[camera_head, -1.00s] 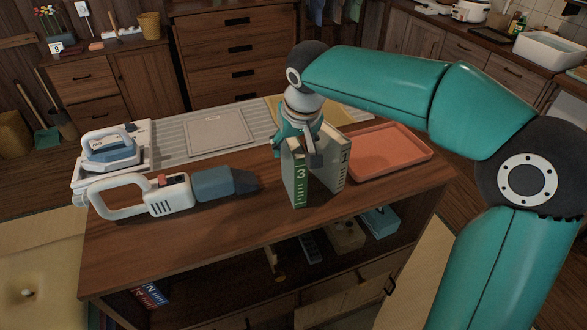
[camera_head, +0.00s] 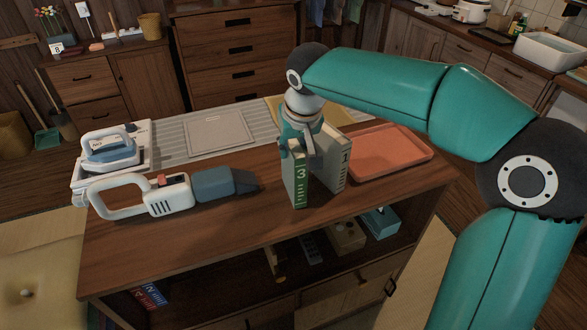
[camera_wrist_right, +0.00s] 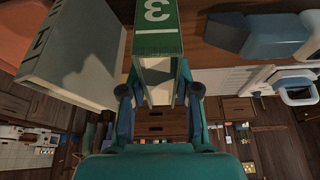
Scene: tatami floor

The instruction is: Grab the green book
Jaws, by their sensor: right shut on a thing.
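The green book (camera_head: 299,180), with a white 3 on its spine, stands upright on the wooden table (camera_head: 220,225). It also shows in the right wrist view (camera_wrist_right: 158,35), between the two fingers. My right gripper (camera_head: 299,146) comes down from above and is shut on the upper part of the green book. The right wrist view shows the fingertips (camera_wrist_right: 165,92) on both sides of it. A pale grey book (camera_head: 337,160) marked 1 stands just right of it, at an angle. My left gripper is not in view.
An orange tray (camera_head: 390,152) lies right of the books. A handheld vacuum (camera_head: 170,194) and an iron (camera_head: 110,148) lie to the left. A shelf below holds a blue box (camera_head: 381,221) and other small things. The table front between the vacuum and the books is clear.

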